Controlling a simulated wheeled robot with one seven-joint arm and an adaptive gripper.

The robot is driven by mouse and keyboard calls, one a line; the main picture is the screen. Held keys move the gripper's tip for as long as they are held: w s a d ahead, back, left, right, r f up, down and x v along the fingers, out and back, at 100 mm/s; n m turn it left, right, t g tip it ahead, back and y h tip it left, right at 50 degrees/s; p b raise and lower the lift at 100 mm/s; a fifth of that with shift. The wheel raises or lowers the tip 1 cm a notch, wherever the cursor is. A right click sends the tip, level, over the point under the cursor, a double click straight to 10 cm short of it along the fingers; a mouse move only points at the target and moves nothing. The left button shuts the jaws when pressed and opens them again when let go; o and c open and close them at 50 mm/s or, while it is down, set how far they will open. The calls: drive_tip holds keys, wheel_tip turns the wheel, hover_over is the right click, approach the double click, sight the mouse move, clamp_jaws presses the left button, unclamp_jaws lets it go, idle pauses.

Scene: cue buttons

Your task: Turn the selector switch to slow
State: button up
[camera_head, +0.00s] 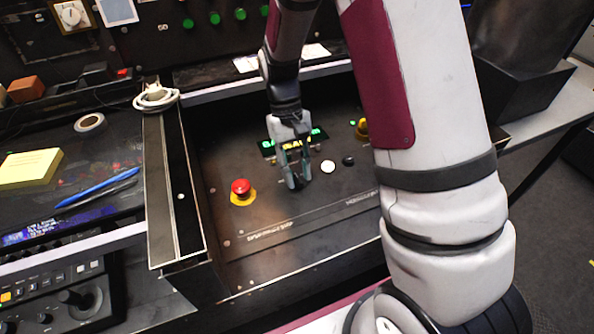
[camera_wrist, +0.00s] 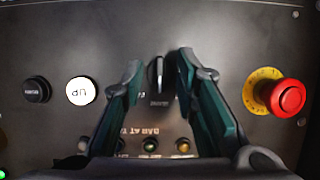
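The selector switch (camera_wrist: 157,74) is a small black knob on the dark panel, seen in the wrist view between my fingertips, with a small label below it. My gripper (camera_wrist: 159,72) is open, with one finger on each side of the knob; I cannot tell whether either touches it. The knob's pointer setting is too small to read.
A red emergency button (camera_head: 241,187) on a yellow base is left of my gripper. A white "UP" button (camera_head: 328,167) and a black button (camera_head: 348,160) are to its right.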

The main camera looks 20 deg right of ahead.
drive_tip(key=v, duration=1.1)
drive_tip(key=shift+w+r, duration=0.15)
drive_tip(key=shift+r, duration=0.2)
drive_tip(key=s+r+t, duration=0.2)
drive_tip(key=s+r, duration=0.4)
drive_tip(key=s, duration=0.5)
drive_tip(key=s+r+t, duration=0.2)
drive_tip(key=s+r, duration=0.5)
drive_tip(key=s, duration=0.3)
drive_tip(key=s+f+t, duration=0.2)
drive_tip(key=s, duration=0.7)
wheel_tip(320, 180, up, 18)
drive_tip(key=t+p, duration=0.2)
drive_tip(key=p, duration=1.5)
drive_tip(key=shift+s+d+t, duration=0.25)
drive_tip(key=shift+s+t, duration=0.05)
drive_tip(key=shift+t, duration=0.1)
